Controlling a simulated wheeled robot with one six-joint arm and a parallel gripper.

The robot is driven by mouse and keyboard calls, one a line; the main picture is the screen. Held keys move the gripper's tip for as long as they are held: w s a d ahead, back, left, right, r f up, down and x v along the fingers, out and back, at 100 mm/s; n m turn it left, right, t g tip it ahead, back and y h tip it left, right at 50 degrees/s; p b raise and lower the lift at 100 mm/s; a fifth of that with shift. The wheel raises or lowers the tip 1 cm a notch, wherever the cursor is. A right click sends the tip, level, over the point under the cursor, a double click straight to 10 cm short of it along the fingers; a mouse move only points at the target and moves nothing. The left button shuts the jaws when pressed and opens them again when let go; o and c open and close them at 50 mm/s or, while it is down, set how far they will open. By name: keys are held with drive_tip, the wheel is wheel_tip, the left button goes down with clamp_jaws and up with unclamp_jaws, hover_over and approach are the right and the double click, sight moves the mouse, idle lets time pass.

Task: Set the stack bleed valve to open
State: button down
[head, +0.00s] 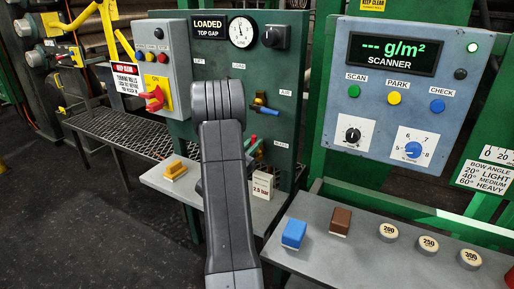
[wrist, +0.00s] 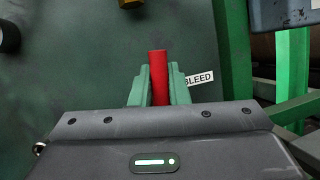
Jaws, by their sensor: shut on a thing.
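The stack bleed valve shows in the wrist view as a red lever handle (wrist: 158,60) beside a white BLEED label (wrist: 200,79) on the dark green panel. My gripper (wrist: 158,88) has its two green fingers closed on either side of the red handle, holding it. The handle points straight up in the wrist picture. The valve's pivot is not visible. In the head view my arm covers most of the valve; only a bit of red (head: 252,138) shows just right of the arm, near the label.
Above the bleed valve is another lever (head: 264,106) in yellow and blue, under the gauge (head: 242,32). A shelf (head: 320,250) in front carries a blue block (head: 294,233), a brown block (head: 340,220) and round weights. The scanner box (head: 395,90) stands to the right.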

drive_tip(key=shift+w+a+n+t, duration=0.2)
drive_tip(key=shift+a+n+t, duration=0.15)
drive_tip(key=shift+n, duration=0.65)
drive_tip(key=shift+y, duration=0.3)
drive_tip(key=c, duration=1.4)
unclamp_jaws()
drive_tip(key=b+v, duration=0.1)
drive_tip(key=v, duration=1.2)
drive_tip(key=shift+s+a+f+b, duration=0.2)
drive_tip(key=shift+f+b, duration=0.15)
drive_tip(key=shift+f, duration=0.05)
drive_tip(key=x, duration=0.7)
drive_tip(key=p+x, duration=0.1)
drive_tip(key=x, duration=0.6)
drive_tip(key=shift+s+a+r+p, duration=0.1)
drive_tip(key=shift+a+r+p, duration=0.1)
drive_tip(key=shift+p, duration=0.1)
drive_tip(key=shift+d, duration=0.1)
